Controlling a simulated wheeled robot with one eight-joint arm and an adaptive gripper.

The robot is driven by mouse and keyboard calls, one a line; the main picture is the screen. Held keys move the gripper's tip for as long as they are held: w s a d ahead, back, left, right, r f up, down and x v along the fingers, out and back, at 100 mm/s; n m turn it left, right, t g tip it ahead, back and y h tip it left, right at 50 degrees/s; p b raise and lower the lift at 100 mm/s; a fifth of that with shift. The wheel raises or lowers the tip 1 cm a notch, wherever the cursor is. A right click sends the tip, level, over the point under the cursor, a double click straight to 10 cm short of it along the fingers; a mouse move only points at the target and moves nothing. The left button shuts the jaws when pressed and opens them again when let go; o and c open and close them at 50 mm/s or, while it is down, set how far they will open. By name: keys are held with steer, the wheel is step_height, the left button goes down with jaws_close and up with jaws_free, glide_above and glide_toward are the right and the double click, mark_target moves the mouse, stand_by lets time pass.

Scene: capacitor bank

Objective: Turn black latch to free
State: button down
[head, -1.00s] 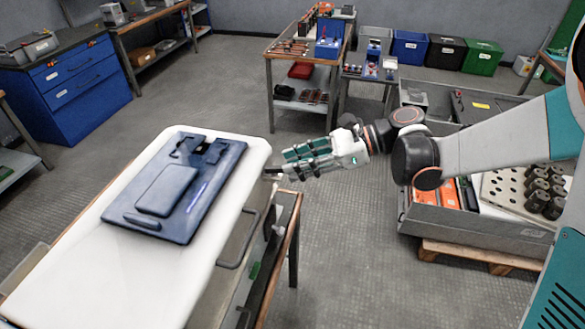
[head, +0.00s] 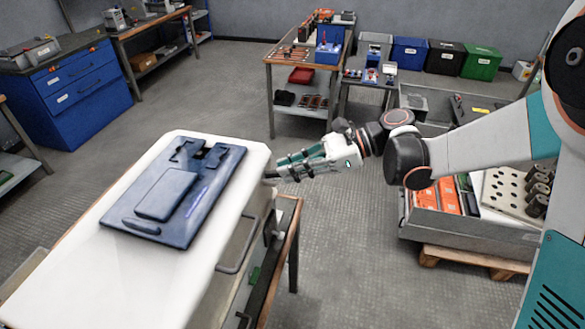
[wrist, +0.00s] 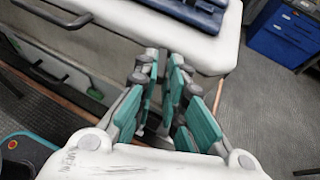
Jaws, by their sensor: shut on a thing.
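The white cabinet (head: 215,262) stands at the left, with its lid edge also in the wrist view (wrist: 180,45). My gripper (head: 279,171) reaches its right side near the far corner. The black latch (head: 269,174) shows as a small dark piece at my fingertips, against the cabinet's side. My gripper is shut on it. In the wrist view my fingers (wrist: 164,58) point at the cabinet's edge, and the latch is hidden between or behind them. Its exact angle cannot be told.
A dark blue panel (head: 170,192) lies on the cabinet's top. A grey handle (head: 240,245) sticks out of its side. A wooden-edged table (head: 293,240) is close beneath my gripper. A grey crate (head: 470,232) on a pallet stands at right. Open floor lies between.

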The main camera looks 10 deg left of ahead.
steer(key=shift+w+a+n+g+h+p, duration=0.1)
steer(key=shift+w+n+g+h, duration=0.15)
steer(key=shift+n+g, duration=0.45)
steer(key=shift+w+a+n+g+h+p, duration=0.15)
steer(key=shift+n+g+h, duration=0.2)
steer(key=shift+n+g, duration=0.35)
steer(key=shift+w+a+n+g+h+p, duration=0.1)
steer(key=shift+w+n+g+h, duration=0.15)
steer(key=shift+n+g, duration=0.45)
steer(key=shift+d, duration=0.1)
steer(key=c, duration=1.7)
jaws_free()
steer(key=shift+o, duration=0.2)
step_height(320, 180, up, 10)
